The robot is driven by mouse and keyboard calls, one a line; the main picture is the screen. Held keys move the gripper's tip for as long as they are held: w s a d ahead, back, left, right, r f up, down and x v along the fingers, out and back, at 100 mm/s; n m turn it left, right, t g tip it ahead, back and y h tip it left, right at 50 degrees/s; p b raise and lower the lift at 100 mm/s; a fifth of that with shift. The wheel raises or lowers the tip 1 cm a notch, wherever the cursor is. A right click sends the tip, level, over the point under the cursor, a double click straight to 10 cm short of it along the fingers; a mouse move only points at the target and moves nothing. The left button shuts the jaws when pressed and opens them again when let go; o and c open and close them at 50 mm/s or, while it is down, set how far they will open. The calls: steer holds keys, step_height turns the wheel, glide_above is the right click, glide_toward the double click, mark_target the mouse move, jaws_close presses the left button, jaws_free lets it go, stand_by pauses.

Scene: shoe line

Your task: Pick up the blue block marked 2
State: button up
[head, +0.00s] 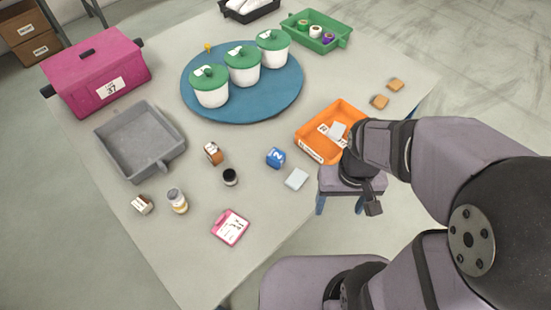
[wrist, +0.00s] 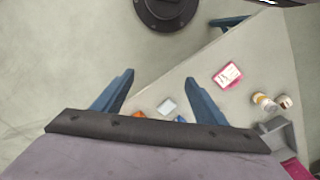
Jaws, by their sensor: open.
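The blue block marked 2 (head: 276,157) sits on the table in the head view, left of the orange tray and just above a pale flat piece. Its white 2 is visible. In the wrist view only a small blue sliver of it (wrist: 181,119) shows above the dark edge of my gripper body. My gripper (head: 340,206) is open and empty, off the table's right edge, to the right of and below the block in the head view.
A black-topped jar (head: 230,177), an orange-brown block (head: 213,153) and a pink card (head: 230,228) are to the left. A blue round mat (head: 270,112) bears green-lidded pots behind.

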steer(key=shift+r, duration=0.1)
step_height(320, 180, up, 4)
steer(key=n+t+h+b, duration=0.8)
steer(key=n+t+b, duration=0.3)
steer(key=n+b, duration=2.1)
glide_above(276, 156)
steer(key=s+a+b, duration=0.3)
steer(key=s+a, duration=0.1)
steer(key=s, duration=0.1)
steer(key=m, duration=0.3)
steer(key=shift+y, duration=0.3)
step_height(276, 156, down, 31)
steer(key=shift+w+r, duration=0.15)
steer(key=shift+r, duration=0.05)
steer(key=shift+b+x, duration=1.05)
steer(key=shift+x, duration=2.65)
steer(key=shift+d, duration=0.1)
